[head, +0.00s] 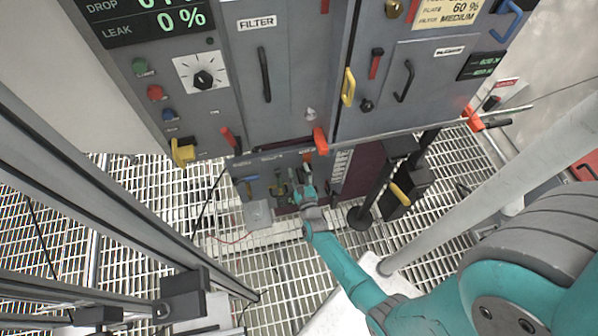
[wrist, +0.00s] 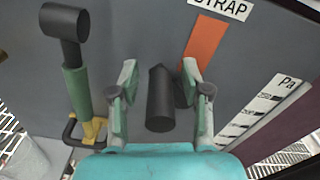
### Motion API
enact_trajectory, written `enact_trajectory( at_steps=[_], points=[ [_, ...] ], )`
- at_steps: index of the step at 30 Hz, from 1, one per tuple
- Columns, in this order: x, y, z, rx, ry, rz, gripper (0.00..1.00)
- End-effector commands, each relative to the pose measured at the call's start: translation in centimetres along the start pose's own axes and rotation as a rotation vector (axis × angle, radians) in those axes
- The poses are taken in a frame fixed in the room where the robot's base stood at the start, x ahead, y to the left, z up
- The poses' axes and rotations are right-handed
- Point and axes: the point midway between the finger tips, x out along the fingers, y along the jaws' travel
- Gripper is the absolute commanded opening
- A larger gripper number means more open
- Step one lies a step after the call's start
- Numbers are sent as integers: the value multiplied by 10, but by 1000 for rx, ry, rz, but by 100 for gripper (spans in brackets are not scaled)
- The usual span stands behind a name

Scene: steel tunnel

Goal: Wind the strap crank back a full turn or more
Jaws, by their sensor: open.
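The strap crank's black handle (wrist: 160,105) shows in the wrist view as a dark cylinder, with a darker part behind its right side. It is below the STRAP label (wrist: 222,8) and an orange strip (wrist: 205,48). My gripper (wrist: 159,74) is open, one finger on each side of the handle, with gaps visible on both sides. In the head view my gripper (head: 303,190) is low at the small grey panel under the cabinet. The crank is too small and covered to make out there. The crank's pivot is hidden.
A green-sleeved lever with a black end (wrist: 75,85) and a yellow base stands close left of my gripper. A Pa scale (wrist: 268,108) is at right. In the head view, the cabinet's lower edge with a red handle (head: 320,140) hangs above; a black post (head: 372,190) stands right.

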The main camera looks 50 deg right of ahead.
Motion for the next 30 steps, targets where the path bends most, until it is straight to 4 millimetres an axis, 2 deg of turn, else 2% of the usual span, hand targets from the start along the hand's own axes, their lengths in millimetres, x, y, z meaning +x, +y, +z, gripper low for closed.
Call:
enact_trajectory(
  at_steps=[8,9,13,15,23,30],
  points=[
    [2,0,0,0,1,0,48],
    [2,0,0,0,1,0,45],
    [2,0,0,0,0,0,12],
    [2,0,0,0,0,0,0],
    [2,1,0,-11,0,1,0],
    [2,5,-3,-101,0,2,0]
  ],
)
